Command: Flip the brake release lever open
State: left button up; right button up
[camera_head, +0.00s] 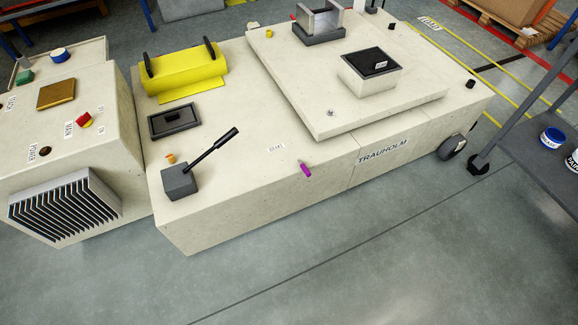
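A lever with a dark grey box base (179,183) stands at the front left corner of the beige carrier's top. I take it to be the brake release lever. Its thin rod and black handle (226,138) tilt up and to the right, away from the base. A small orange piece (170,158) sits just behind the base. Neither of my grippers shows in this view, and nothing touches the lever.
The carrier (240,190) has a yellow cover (185,70), a dark recessed tray (174,121), a magenta peg (305,169) and a raised plate (300,105). A control cabinet (120,130) stands close on the left. A grey shelf (545,160) is at right. The front floor is clear.

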aim_at(308, 173)
jog(key=u, duration=3.15)
jog(key=k, duration=0.85)
jog(key=z, duration=2.3)
jog(key=i, duration=0.5)
jog(key=u, duration=0.1)
